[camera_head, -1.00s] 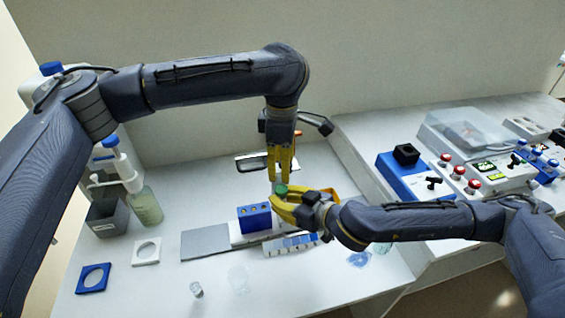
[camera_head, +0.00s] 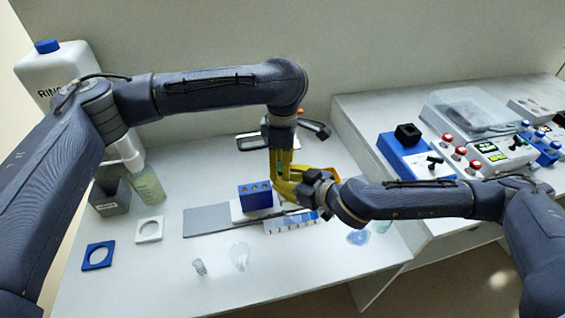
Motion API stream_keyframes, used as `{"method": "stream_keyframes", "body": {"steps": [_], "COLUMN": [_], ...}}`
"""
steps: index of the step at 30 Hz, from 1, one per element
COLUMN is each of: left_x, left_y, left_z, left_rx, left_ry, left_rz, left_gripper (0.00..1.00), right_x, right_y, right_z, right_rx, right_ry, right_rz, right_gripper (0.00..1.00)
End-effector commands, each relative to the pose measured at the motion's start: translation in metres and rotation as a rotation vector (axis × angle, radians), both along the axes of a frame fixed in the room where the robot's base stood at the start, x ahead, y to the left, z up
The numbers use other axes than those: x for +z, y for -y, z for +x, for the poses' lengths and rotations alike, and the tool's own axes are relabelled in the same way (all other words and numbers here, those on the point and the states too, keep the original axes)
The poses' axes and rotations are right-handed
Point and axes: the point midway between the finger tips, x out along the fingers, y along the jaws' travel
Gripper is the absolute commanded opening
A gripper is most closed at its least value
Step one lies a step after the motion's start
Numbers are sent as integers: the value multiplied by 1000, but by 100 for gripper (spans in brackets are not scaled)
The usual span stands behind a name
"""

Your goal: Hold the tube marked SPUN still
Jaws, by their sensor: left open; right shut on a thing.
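My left gripper (camera_head: 282,168) points straight down, its yellow fingers open at the jaws of my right gripper (camera_head: 286,188). My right gripper comes in from the right and is shut on a small tube, just behind and above the blue rack's right side. The tube itself is hidden now by the yellow fingers, so I cannot read any SPUN marking. The blue rack (camera_head: 256,199) stands on the bench to the left of the jaws. A white strip rack with blue parts (camera_head: 290,223) lies in front of them.
A grey mat (camera_head: 207,219) lies left of the blue rack. A clear funnel-like vessel (camera_head: 240,257) and a small vial (camera_head: 200,267) stand in front. Blue (camera_head: 98,256) and white (camera_head: 149,230) ring holders lie left. A control box with red knobs (camera_head: 460,151) is at right.

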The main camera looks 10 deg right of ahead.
Motion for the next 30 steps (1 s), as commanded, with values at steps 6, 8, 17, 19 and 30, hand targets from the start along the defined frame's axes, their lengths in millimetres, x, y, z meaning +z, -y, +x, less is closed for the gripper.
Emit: {"method": "stream_keyframes", "body": {"steps": [6, 8, 17, 19, 30], "left_x": [0, 0, 0, 0, 0], "left_y": [0, 0, 0, 0, 0], "left_z": [0, 0, 0, 0, 0], "left_rx": [0, 0, 0, 0, 0], "left_ry": [0, 0, 0, 0, -1], "left_rz": [0, 0, 0, 0, 0], "left_gripper": [22, 15, 0, 0, 0], "right_x": [0, 0, 0, 0, 1], "right_y": [0, 0, 0, 0, 0], "right_z": [0, 0, 0, 0, 0], "right_rx": [0, 0, 0, 0, 1], "right_ry": [0, 0, 0, 0, 2], "right_rz": [0, 0, 0, 0, 1], "right_gripper": [0, 0, 0, 0, 0]}}
